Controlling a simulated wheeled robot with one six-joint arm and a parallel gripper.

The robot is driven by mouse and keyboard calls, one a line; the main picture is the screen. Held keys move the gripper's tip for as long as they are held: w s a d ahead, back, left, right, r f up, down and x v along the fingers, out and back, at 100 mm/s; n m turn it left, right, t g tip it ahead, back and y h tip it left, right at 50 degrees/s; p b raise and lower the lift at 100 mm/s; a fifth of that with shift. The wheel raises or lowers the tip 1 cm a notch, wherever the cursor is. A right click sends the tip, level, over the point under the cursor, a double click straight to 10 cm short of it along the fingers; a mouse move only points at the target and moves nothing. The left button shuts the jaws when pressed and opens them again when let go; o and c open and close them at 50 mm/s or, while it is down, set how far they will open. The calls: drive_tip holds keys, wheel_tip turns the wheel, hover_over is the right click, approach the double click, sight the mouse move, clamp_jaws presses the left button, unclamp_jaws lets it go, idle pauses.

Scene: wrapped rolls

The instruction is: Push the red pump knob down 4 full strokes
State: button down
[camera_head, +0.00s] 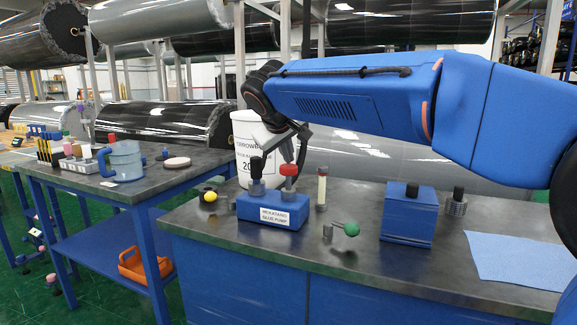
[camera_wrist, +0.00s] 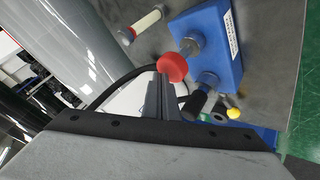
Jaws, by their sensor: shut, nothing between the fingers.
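The red pump knob (camera_head: 289,170) tops a metallic post on the right part of a blue pump block (camera_head: 272,211) with a white label. A black knob (camera_head: 256,166) stands on the left part of the same block. In the wrist view the red knob (camera_wrist: 172,67) shows at the fingertips, with the black knob (camera_wrist: 194,105) beside it and the blue block (camera_wrist: 214,50) below. My gripper (camera_wrist: 166,78) is shut and empty, its tips at the red knob's edge. Whether they touch it I cannot tell. In the head view my arm's wrist hangs just above the block.
A white bucket (camera_head: 250,140) stands behind the block. A capped vial (camera_head: 321,188), a green-ball lever (camera_head: 350,229), a yellow ball (camera_head: 210,197) and a blue box (camera_head: 407,215) with a black knob are nearby. A blue cloth (camera_head: 518,258) lies at right.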

sight(287, 167)
drive_tip(key=shift+f, duration=2.1)
idle(2.2)
drive_tip(key=shift+r, duration=2.8)
drive_tip(key=shift+r, duration=2.5)
drive_tip(key=shift+s, duration=0.1)
